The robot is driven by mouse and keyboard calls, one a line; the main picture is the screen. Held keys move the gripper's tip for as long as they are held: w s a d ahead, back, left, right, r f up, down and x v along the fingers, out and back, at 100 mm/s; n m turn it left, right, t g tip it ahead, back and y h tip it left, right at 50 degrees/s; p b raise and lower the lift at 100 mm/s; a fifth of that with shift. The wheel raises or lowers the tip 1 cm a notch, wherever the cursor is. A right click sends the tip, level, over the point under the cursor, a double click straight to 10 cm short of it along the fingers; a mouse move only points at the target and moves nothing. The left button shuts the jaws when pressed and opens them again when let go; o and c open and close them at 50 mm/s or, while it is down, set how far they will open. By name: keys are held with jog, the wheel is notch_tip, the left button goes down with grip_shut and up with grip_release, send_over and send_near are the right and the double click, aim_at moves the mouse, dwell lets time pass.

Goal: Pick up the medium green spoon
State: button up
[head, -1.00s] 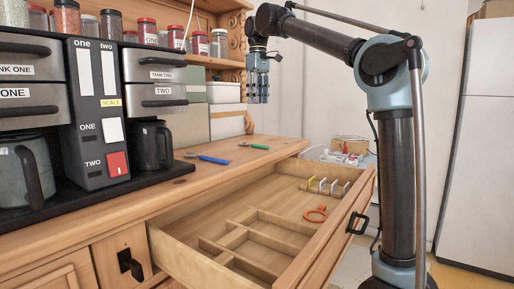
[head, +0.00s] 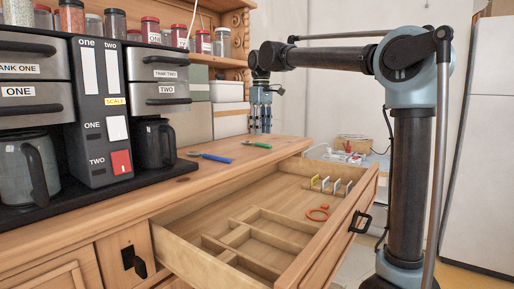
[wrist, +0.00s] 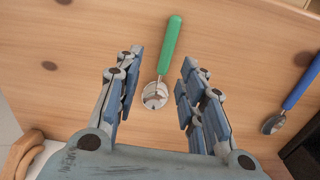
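The green spoon (head: 257,145) lies on the dresser top near its right end. In the wrist view its green handle (wrist: 170,45) points up and its metal bowl (wrist: 155,95) lies between my finger lines. My gripper (head: 260,130) points down above the dresser top, close to the spoon. The wrist view shows my gripper (wrist: 158,75) open, one finger on each side of the spoon, with nothing held. I cannot tell the exact height left between fingertips and wood.
A blue spoon (head: 211,157) lies left of the green one. An open drawer (head: 225,228) with dividers holds an orange-red item (head: 318,213) and several upright tags. A black coffee machine (head: 97,110) stands left. Boxes (head: 230,118) stand behind the gripper.

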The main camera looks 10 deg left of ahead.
aim_at(256, 144)
jog(key=shift+s+f, duration=0.15)
jog(key=shift+f, duration=1)
jog(key=shift+s+f, duration=0.1)
jog(key=shift+f, duration=1.05)
grip_shut()
